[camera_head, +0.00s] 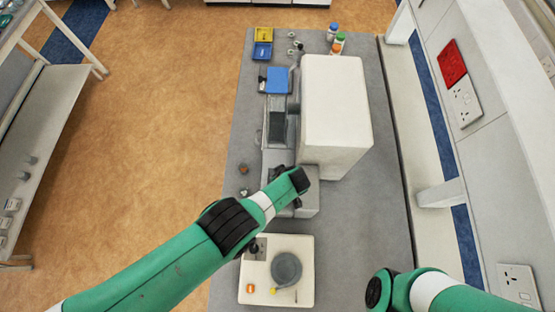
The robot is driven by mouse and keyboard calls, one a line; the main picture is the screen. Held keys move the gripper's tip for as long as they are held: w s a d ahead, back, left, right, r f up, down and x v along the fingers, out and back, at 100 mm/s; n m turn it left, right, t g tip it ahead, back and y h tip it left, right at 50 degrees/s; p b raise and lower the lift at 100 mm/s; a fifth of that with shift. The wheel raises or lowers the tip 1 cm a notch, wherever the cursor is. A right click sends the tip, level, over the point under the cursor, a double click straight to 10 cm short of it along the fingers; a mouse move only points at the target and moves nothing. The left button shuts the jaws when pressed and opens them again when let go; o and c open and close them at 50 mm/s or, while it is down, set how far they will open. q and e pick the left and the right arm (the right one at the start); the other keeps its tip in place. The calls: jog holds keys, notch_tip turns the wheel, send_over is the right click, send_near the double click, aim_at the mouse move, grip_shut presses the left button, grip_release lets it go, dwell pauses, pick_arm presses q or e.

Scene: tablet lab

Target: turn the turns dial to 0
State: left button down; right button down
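A large white box-shaped machine (338,105) stands on the grey bench, with a grey lower unit (308,203) at its near side. My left arm reaches in from the left, and its wrist is over this grey unit. Dark parts at the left gripper (280,174) show beside the unit, but the fingers are too small and covered to read. I cannot make out a turns dial or its setting. It may be hidden by my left arm. My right arm is at the bottom right, and its gripper is not visible.
A cream base (304,258) with a round grey bowl (287,269) and an orange part (250,288) sits near the front. A blue tray (277,80), a yellow bin (264,35), a blue bin (262,51) and bottles (339,38) lie farther back. Bench right of the machine is clear.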

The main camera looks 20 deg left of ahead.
dwell(0.6)
pick_arm(q)
jog(key=shift+c, duration=2.2)
grip_release()
